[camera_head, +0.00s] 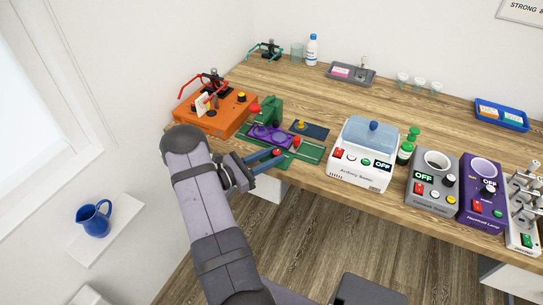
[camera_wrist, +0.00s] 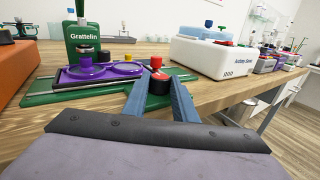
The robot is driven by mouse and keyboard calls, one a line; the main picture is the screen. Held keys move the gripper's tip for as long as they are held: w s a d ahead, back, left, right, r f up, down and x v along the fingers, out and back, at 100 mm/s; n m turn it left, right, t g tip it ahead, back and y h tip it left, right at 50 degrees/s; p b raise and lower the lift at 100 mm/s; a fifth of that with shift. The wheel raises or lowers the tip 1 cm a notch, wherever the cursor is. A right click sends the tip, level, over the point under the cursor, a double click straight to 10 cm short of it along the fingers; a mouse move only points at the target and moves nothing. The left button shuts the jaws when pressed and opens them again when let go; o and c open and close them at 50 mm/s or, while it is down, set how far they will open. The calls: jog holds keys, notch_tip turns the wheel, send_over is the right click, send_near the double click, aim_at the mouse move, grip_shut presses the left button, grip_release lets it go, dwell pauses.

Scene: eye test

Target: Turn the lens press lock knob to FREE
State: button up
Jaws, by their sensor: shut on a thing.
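The lens press is a green unit with a base plate (camera_wrist: 50,98) and an upright (camera_head: 270,110) labelled "Grattelin" in the wrist view. A purple tray with round parts (camera_head: 268,134) lies on it. At its near right corner is a red-topped knob with a dark base (camera_wrist: 157,78). My gripper (camera_wrist: 158,84) has its blue fingers closed around this knob, one on each side. In the head view my gripper (camera_head: 281,154) reaches the front of the press from the left. The knob's marks and pointer direction cannot be read.
An orange box with a red-armed stand (camera_head: 222,113) is left of the press. A white ultrasonic-type box (camera_head: 357,165) with a blue lid is to its right, then a grey unit (camera_head: 431,190) and a purple unit (camera_head: 481,195). The table behind the press is mostly clear.

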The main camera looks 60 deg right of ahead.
jog(key=n+t+h, duration=0.1)
jog(key=n+t, duration=0.1)
jog(key=t, duration=0.1)
jog(key=s+n+t+h, duration=0.1)
jog(key=n+t, duration=0.1)
jog(key=t, duration=0.1)
jog(key=shift+a+p, duration=0.15)
jog(key=shift+p, duration=0.2)
jog(key=shift+s+n+t+h+b, duration=0.15)
jog(key=shift+n+t+h+b, duration=0.15)
jog(key=shift+n+t, duration=1.45)
jog(key=shift+t, duration=0.75)
jog(key=o, duration=1)
jog(key=shift+o, duration=0.2)
